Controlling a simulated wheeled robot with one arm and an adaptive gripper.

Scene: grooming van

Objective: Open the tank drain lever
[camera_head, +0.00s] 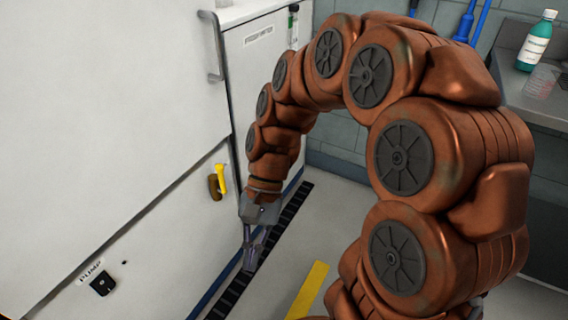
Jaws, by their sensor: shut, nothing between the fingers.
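A yellow lever (222,180) is mounted on the white panel, left of my gripper. It stands roughly upright, with a brass-coloured fitting (213,187) at its left side. No label shows on it. My gripper (250,266) points down, below and to the right of the lever. It is shut, holds nothing and is apart from the lever. My arm comes in from the right and arches over to the gripper. None of the lever is visibly covered by the arm.
A black switch (102,284) marked PUMP is on the panel at lower left. A dark floor grate (285,222) runs along the panel's base. A counter (515,85) with a green bottle (537,42) is at right.

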